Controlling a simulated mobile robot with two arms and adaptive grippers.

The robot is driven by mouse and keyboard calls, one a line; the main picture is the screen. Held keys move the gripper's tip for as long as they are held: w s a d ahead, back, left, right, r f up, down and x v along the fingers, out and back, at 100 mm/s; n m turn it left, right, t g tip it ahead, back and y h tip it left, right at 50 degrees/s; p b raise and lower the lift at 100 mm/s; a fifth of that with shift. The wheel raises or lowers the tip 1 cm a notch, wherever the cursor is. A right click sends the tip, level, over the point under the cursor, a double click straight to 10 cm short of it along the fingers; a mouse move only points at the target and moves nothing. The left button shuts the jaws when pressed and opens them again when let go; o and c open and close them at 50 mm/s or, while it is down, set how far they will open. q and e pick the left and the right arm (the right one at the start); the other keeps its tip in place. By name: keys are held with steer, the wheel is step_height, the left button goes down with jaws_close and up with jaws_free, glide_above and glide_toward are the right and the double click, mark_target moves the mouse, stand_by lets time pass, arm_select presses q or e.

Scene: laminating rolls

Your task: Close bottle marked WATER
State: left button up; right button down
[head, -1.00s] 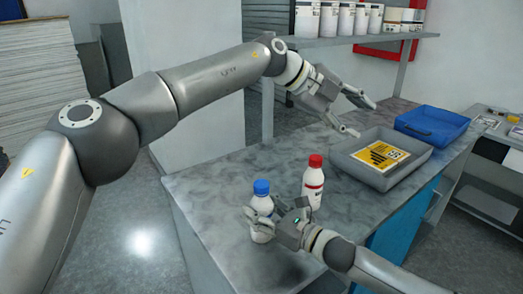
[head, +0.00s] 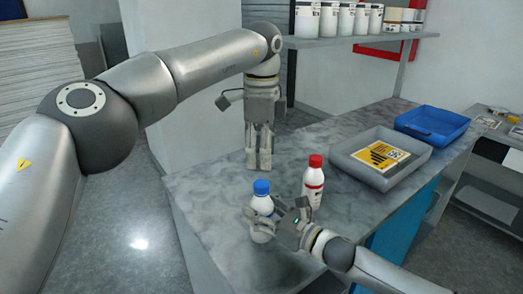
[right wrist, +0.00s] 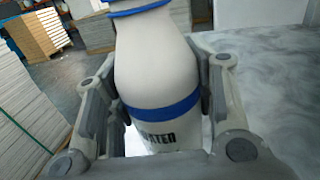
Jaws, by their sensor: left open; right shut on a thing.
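The white bottle marked WATER (right wrist: 165,100), with a blue band, stands on the grey table; in the head view its upper body (head: 262,203) shows. A blue cap (head: 262,187) sits on its top; whether it is tight I cannot tell. My right gripper (head: 262,226) is shut around the bottle's lower body, one finger on each side in the right wrist view. My left gripper (head: 259,168) points straight down, open and empty, just above the blue cap in the picture. The gap between them is hard to judge.
A white bottle with a red cap (head: 313,182) stands close to the right of the WATER bottle. A grey tray (head: 345,165) with a yellow label and a blue tray (head: 440,125) are farther back. The table's left front is clear.

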mark_target(261, 183)
arm_select(q)
steer(key=shift+f, duration=4)
